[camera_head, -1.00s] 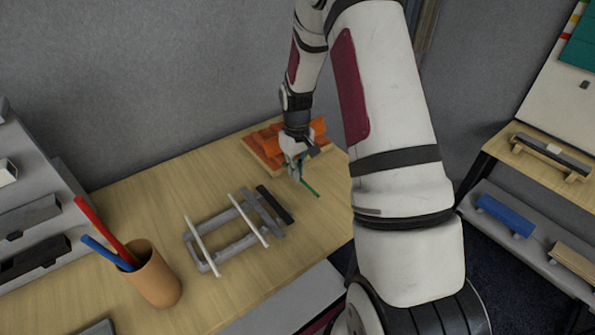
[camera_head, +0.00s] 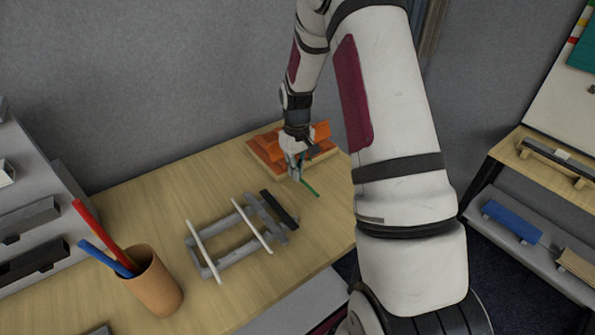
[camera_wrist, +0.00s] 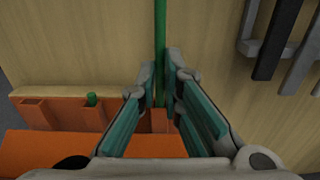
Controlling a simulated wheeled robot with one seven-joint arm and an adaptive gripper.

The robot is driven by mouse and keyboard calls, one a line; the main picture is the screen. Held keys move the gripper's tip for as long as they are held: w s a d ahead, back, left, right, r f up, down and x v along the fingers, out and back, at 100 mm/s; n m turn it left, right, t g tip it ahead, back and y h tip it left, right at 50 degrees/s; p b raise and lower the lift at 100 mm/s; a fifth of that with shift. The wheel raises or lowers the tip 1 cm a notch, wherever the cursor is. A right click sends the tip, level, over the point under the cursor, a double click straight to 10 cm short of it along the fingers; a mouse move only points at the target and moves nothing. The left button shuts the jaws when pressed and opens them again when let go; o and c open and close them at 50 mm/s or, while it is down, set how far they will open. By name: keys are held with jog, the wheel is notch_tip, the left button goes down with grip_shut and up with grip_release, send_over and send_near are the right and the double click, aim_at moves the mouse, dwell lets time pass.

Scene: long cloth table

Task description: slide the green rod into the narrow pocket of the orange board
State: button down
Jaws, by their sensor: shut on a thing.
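The green rod (camera_wrist: 160,40) is held between the fingertips of my gripper (camera_wrist: 161,88). In the wrist view it runs from the top edge down between the fingers, over bare table. In the head view the rod (camera_head: 311,189) slants out in front of my gripper (camera_head: 296,168). The orange board (camera_wrist: 40,150) has raised pockets along its edge and lies just below the fingertips in the wrist view. It also shows behind my gripper in the head view (camera_head: 322,131). The rod's near end is hidden by the fingers, so I cannot tell whether it touches a pocket.
A grey frame with white bars (camera_head: 230,238) and a black bar (camera_head: 281,210) lie on the table. An orange-brown cup (camera_head: 155,287) holds red and blue rods. Table between cup and board's left side is clear.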

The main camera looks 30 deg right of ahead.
jog(key=shift+w+b, duration=0.75)
jog(key=shift+w, duration=0.4)
jog(key=c, duration=1.7)
grip_release()
jog(key=shift+a, duration=0.1)
jog(key=shift+o, duration=0.2)
jog(key=shift+r, duration=0.1)
notch_tip(320, 180, up, 12)
